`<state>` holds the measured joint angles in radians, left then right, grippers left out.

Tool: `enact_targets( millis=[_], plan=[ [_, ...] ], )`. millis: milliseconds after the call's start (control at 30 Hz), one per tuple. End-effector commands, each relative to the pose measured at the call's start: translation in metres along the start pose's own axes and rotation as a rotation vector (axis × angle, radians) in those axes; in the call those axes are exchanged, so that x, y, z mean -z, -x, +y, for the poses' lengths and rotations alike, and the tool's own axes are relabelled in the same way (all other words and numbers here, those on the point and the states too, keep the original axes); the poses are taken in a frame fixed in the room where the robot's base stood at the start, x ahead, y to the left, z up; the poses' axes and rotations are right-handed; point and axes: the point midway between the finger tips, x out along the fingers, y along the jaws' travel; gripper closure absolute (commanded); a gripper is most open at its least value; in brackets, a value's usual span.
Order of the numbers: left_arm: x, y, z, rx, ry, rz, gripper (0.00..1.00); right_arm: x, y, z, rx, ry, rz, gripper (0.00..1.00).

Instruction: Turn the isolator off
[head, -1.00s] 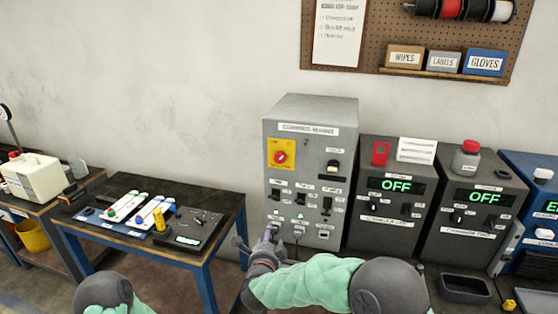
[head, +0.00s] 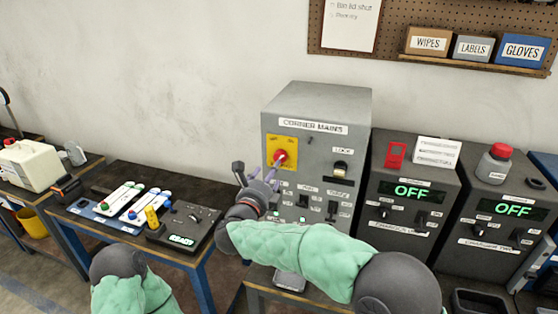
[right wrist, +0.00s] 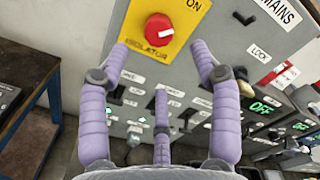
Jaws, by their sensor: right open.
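The isolator is a red rotary knob (head: 281,157) on a yellow plate (head: 272,143), at the upper left of the grey mains box's front. In the right wrist view the red knob (right wrist: 159,29) has a white mark on its right side, and "ON" is printed on the plate above right. My right gripper (head: 257,176) is open and empty, just below and in front of the knob. In the right wrist view its fingers (right wrist: 160,60) are spread, with the knob beyond and between the tips, apart from them. Only my left arm's sleeve shows; its gripper is out of view.
The mains box (head: 315,100) has several black switches below the plate and a lock at right. Two dark units (head: 405,165) reading "OFF" stand to its right. A blue-legged table (head: 205,262) with small tools stands left.

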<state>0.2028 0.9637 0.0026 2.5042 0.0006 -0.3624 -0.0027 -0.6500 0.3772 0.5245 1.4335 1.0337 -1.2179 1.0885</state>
Motion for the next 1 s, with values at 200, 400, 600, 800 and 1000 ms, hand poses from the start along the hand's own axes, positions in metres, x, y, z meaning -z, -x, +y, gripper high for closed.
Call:
enact_targets(
  millis=[200, 400, 600, 800, 1000],
  plan=[
    [0.001, -0.004, -0.001, 0.0, 0.0, 0.001, 1.0, 0.002, -0.042, 0.002, 0.0, 0.001, 0.003, 0.37],
    [0.001, -0.005, -0.002, 0.0, 0.0, 0.001, 1.0, 0.002, -0.068, 0.002, -0.001, 0.001, 0.003, 0.37],
    [0.001, -0.006, -0.002, 0.0, 0.0, 0.001, 1.0, 0.001, -0.079, 0.001, -0.001, 0.002, 0.001, 0.37],
    [0.001, -0.006, -0.002, 0.0, 0.0, 0.001, 1.0, 0.001, -0.08, 0.001, -0.001, 0.002, 0.001, 0.37],
    [0.001, -0.006, -0.002, 0.0, 0.0, 0.001, 1.0, 0.001, -0.08, 0.001, -0.001, 0.002, 0.001, 0.71]
  ],
)
